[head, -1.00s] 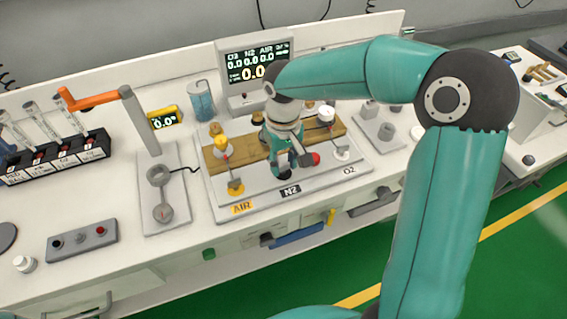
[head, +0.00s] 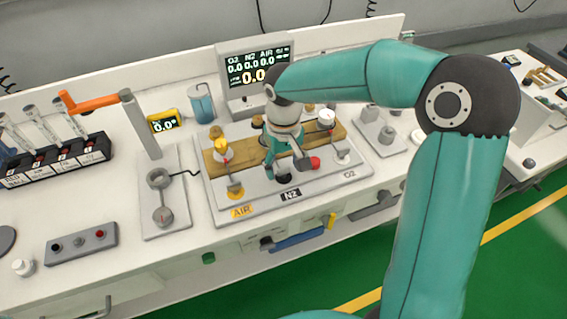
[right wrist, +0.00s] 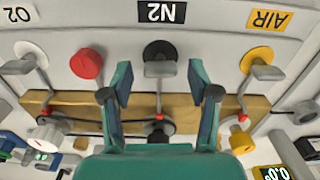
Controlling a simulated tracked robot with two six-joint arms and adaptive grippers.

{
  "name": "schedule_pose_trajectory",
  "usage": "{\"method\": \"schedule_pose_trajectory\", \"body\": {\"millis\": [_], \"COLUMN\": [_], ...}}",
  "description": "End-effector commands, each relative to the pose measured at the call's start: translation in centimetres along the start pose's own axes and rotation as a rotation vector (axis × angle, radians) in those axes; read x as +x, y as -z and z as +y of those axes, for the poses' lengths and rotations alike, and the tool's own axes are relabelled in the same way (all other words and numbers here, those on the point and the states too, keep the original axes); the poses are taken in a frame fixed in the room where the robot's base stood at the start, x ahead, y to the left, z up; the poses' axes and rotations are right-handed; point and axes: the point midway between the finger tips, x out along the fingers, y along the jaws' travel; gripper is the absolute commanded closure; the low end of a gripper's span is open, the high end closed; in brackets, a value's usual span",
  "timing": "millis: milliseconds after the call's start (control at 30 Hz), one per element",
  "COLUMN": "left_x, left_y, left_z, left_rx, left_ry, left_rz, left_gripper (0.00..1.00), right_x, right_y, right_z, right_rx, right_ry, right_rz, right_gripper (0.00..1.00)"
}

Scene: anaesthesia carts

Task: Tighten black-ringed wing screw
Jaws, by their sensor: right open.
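The black-ringed wing screw (right wrist: 160,49) is in the N2 column, just below the N2 label in the right wrist view. A grey bar crosses its front, and a thin stem runs from there toward a red tip. In the head view the black ring (head: 284,178) shows just below my right gripper (head: 287,165). In the right wrist view my right gripper (right wrist: 161,84) is open, with one finger on either side of the stem and apart from it. No contact with the screw shows. My left gripper is not in view.
A red knob (right wrist: 87,64) is close beside the gripper. The yellow-ringed AIR fitting (right wrist: 257,60) and white-ringed O2 fitting (right wrist: 28,53) flank it. A wooden strip (right wrist: 75,101) crosses the panel. A monitor (head: 254,70) stands behind the panel.

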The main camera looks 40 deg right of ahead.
Motion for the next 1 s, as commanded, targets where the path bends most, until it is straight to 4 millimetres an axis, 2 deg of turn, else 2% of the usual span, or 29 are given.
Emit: {"method": "schedule_pose_trajectory", "body": {"millis": [133,267,700,833,1000], "left_x": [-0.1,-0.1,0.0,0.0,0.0], "left_y": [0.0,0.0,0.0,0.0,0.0], "left_z": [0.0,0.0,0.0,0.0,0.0], "left_rx": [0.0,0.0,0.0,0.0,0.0], "left_ry": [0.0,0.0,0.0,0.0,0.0], "left_rz": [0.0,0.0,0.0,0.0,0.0], "left_gripper": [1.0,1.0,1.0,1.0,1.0], "right_x": [-0.3,-1.6,-9.7,-11.2,-11.9], "right_y": [0.0,0.1,0.1,0.1,0.1], "right_z": [0.0,-0.1,-0.1,0.0,0.0], "right_rx": [0.0,-0.001,-0.001,0.0,0.0], "right_ry": [0.0,0.0,0.001,0.001,0.0], "right_rz": [-0.001,0.002,0.003,0.002,0.001], "right_gripper": [0.4,0.4,0.4,0.4,0.4]}}
